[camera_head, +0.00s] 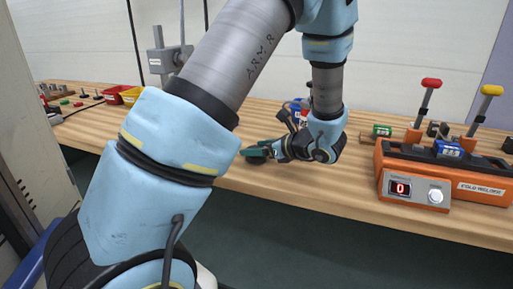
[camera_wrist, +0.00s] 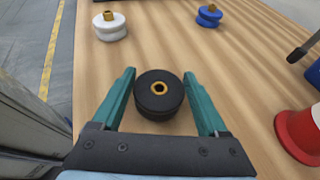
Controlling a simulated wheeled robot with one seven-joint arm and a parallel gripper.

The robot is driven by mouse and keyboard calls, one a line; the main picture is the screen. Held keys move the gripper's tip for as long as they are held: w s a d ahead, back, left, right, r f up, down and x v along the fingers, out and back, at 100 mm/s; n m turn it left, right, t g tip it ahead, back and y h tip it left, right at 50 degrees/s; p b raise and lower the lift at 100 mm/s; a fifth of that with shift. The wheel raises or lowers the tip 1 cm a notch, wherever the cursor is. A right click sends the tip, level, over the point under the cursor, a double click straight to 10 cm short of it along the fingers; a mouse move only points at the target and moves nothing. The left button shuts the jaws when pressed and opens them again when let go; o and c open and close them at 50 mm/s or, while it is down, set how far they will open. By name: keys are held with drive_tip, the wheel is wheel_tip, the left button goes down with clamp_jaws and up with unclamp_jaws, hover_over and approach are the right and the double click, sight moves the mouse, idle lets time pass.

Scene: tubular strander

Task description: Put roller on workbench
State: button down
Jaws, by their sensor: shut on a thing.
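A black roller (camera_wrist: 158,108) with a brass-coloured hub sits between the teal fingers of my gripper (camera_wrist: 160,75) in the wrist view. The fingers are shut on its sides near their tips. In the head view my gripper (camera_head: 257,151) is low over the front middle of the wooden workbench (camera_head: 310,185), and the dark roller (camera_head: 256,161) shows just under the fingers. The roller is upright, its hub facing the wrist camera. It is at or very close to the bench top; I cannot tell whether it touches. The bench also fills the wrist view (camera_wrist: 240,100).
A white roller (camera_wrist: 110,28) and a blue roller (camera_wrist: 208,16) stand farther along the bench. A red cone-shaped object (camera_wrist: 300,132) is at the right. An orange cold welder (camera_head: 445,175) stands right of my gripper. Red and yellow bins (camera_head: 122,95) are at the left. The bench around the roller is clear.

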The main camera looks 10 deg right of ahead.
drive_tip(key=shift+f, duration=0.1)
unclamp_jaws()
